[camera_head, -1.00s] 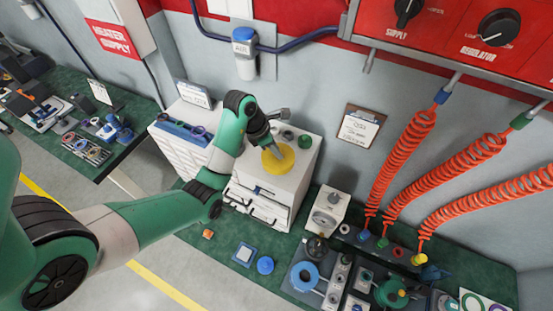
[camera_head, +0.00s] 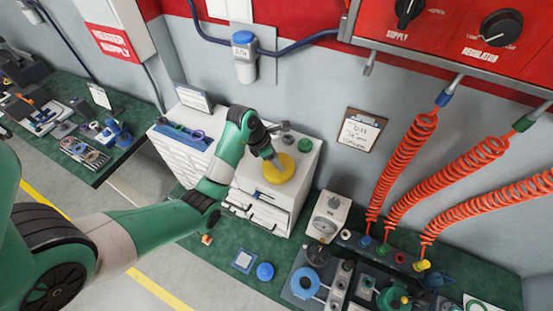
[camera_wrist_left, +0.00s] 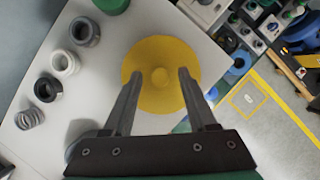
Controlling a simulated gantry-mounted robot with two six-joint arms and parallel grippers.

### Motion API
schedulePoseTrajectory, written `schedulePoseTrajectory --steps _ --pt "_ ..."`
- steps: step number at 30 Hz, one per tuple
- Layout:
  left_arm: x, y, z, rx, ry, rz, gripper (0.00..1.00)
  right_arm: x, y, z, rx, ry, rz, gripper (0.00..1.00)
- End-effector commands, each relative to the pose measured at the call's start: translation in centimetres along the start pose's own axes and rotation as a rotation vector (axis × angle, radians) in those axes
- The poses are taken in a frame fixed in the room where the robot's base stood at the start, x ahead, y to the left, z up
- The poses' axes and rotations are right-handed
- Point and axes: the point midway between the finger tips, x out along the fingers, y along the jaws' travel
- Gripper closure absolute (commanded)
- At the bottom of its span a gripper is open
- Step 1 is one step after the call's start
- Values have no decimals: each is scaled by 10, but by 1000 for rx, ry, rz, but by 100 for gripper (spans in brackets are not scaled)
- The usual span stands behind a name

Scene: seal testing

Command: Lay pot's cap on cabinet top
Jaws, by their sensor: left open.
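The pot's cap looks to be the yellow round disc (camera_head: 279,169) with a small knob, lying flat on the white cabinet top (camera_head: 300,172). Whether the fingertips touch the disc I cannot tell. My right gripper is not in view.
Several small rings and fittings (camera_wrist_left: 63,64) stand along one side of the cabinet top. A green round part (camera_head: 304,145) sits at its back corner. The wall is close behind. A dial box (camera_head: 328,216) and coiled orange hoses (camera_head: 402,165) are to the right.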

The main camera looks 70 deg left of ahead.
Motion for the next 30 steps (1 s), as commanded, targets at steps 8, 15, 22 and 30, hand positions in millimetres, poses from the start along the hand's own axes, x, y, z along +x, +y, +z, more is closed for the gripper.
schedulePoseTrajectory --steps 8,15,22,30 --pt "-23 1 3 -1 -4 4 42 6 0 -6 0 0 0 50" --pt "-89 0 6 -2 1 0 42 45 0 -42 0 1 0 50" --pt "-119 0 4 -1 1 0 42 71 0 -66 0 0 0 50" --pt "-123 0 1 0 0 0 42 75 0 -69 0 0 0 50"
